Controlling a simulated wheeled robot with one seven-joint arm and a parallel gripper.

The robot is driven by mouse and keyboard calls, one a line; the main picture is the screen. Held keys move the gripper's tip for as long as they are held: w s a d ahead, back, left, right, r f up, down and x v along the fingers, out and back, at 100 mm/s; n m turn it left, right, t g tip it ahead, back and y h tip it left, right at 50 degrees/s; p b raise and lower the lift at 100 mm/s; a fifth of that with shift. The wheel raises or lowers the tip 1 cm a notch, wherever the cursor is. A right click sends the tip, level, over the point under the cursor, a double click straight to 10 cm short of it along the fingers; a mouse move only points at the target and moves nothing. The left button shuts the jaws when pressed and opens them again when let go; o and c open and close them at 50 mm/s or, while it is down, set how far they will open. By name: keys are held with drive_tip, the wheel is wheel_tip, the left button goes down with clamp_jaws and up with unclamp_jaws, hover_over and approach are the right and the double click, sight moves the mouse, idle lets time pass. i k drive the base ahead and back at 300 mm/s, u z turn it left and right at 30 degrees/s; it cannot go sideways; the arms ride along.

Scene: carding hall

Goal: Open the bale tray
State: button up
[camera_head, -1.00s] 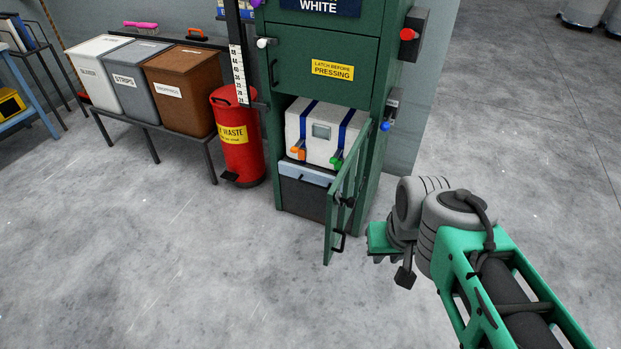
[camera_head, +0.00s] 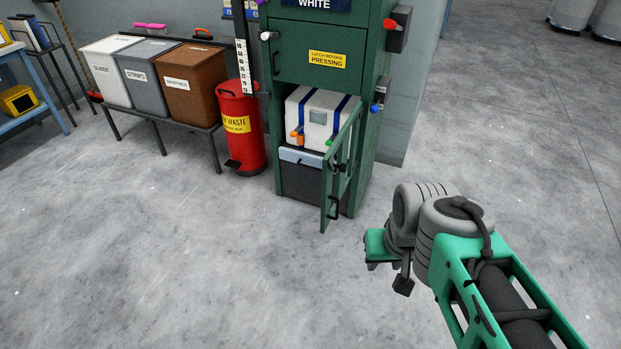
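The green press cabinet (camera_head: 317,40) stands at upper centre. Its lower door (camera_head: 341,175) is swung open towards me, with a dark handle. Inside sits a white bale (camera_head: 313,108) with blue straps and orange and green clips. Below the bale is a pale blue drawer front (camera_head: 301,156), apparently the bale tray; it looks pushed in, and the door hides its right end. My gripper (camera_head: 379,246) is at lower right, in front of and to the right of the door, apart from it. Its fingers are not clear, and I see nothing held.
A red waste bin (camera_head: 239,130) stands left of the cabinet. Beyond it, white, grey and brown bins (camera_head: 188,85) stand on a bench. A blue table (camera_head: 32,80) is at far left. The grey floor before the cabinet is clear.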

sight(309, 155)
drive_tip(key=u, duration=0.65)
drive_tip(key=i, duration=0.8)
drive_tip(key=u, duration=0.95)
drive_tip(key=i, duration=2.05)
drive_tip(key=z, duration=1.3)
drive_tip(key=i, duration=0.7)
drive_tip(key=z, duration=0.55)
